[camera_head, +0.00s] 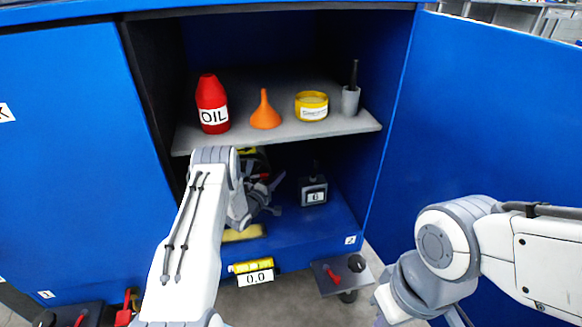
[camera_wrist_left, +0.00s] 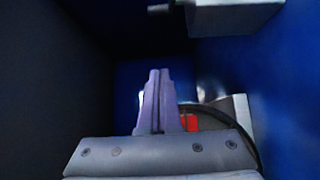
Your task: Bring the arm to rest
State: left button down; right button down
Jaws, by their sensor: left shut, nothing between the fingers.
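My left arm (camera_head: 195,235) reaches from the bottom of the head view into the lower compartment of the blue cabinet, under the grey shelf. My left gripper (camera_head: 272,188) is in there, partly hidden by its own wrist and in shadow. In the left wrist view its two fingers (camera_wrist_left: 158,78) are together, with nothing seen between them. My right arm (camera_head: 490,245) is bent at the lower right, outside the cabinet, and its gripper is out of the picture.
The grey shelf (camera_head: 270,138) bears a red oil bottle (camera_head: 212,104), orange funnel (camera_head: 265,112), yellow tin (camera_head: 311,106) and grey cup (camera_head: 350,100). A dark labelled box (camera_head: 314,192) stands right of my left gripper. An open blue door (camera_head: 480,120) bounds the right.

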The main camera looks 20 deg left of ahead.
pick_arm(q)
jog(key=d+r+m+g+y, duration=0.1)
jog(key=d+r+m+g, duration=0.3)
jog(key=d, duration=0.3)
jog(key=d+r+m+g, duration=0.1)
jog(key=d+r+m, duration=0.2)
jog(key=d+r, duration=0.4)
jog(key=s+d+r+m+g, duration=0.3)
jog(key=s+d, duration=0.3)
jog(key=d, duration=0.1)
jog(key=s+d+r+m+g, duration=0.2)
jog(key=s, duration=0.6)
jog(key=s+d+r+m+g+y, duration=0.1)
jog(key=s+d+m, duration=0.2)
jog(key=s, duration=0.4)
jog(key=s+d+r+m+g, duration=0.2)
jog(key=s, duration=0.6)
jog(key=s+a+r+m+g, duration=0.2)
jog(key=s+m+g, duration=0.35)
jog(key=s, duration=1.45)
notch_tip(320, 180, up, 36)
jog(key=p, duration=3.6)
jog(key=shift+w+t+y+p, duration=0.35)
jog(key=shift+w+t+y, duration=0.05)
jog(key=shift+t, duration=0.05)
jog(key=shift+a, duration=0.1)
